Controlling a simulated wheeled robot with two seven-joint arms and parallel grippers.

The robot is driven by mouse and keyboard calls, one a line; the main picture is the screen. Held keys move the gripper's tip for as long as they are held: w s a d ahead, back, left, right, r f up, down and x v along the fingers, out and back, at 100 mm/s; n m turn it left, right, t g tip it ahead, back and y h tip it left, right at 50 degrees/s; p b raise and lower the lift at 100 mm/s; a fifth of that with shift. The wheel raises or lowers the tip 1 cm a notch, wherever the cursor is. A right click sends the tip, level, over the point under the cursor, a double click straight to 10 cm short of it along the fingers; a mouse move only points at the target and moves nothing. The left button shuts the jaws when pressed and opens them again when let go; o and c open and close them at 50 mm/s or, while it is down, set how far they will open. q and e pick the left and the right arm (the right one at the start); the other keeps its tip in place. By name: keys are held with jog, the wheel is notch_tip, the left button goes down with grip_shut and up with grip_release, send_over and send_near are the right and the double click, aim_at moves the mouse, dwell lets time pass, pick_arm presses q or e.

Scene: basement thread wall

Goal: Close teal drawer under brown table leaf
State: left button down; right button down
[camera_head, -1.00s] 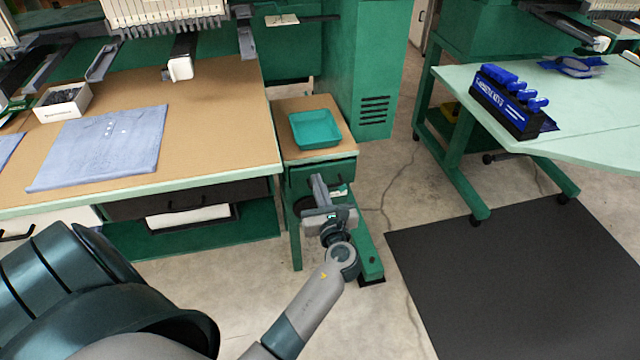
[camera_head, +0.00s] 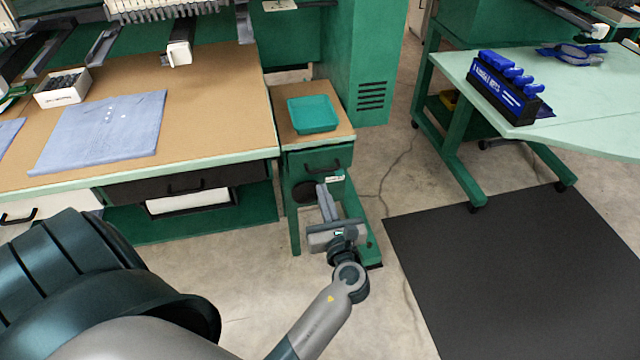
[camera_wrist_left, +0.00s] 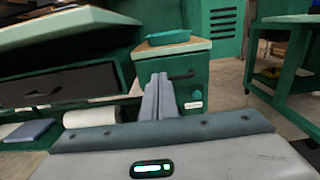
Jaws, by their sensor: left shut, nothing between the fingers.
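The teal drawer (camera_head: 316,162) sits under the small brown table leaf (camera_head: 343,131) and has a dark handle; its front looks about flush with the leaf's edge. In the left wrist view the drawer (camera_wrist_left: 196,83) shows with its handle at the top right of the fingers. My left gripper (camera_head: 322,188) is shut and empty, in front of and below the drawer front, apart from it as far as I can tell. Its closed fingers also show in the left wrist view (camera_wrist_left: 158,92). My right gripper is not in view.
A teal tray (camera_head: 313,114) lies on the leaf. The larger table (camera_head: 215,110) with a folded blue cloth (camera_head: 100,132) stands to the left, with a dark drawer (camera_head: 170,185) under it. A mint table (camera_head: 590,105) and black mat (camera_head: 510,265) are on the right.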

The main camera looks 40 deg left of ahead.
pick_arm(q)
jog(key=shift+v, duration=0.9)
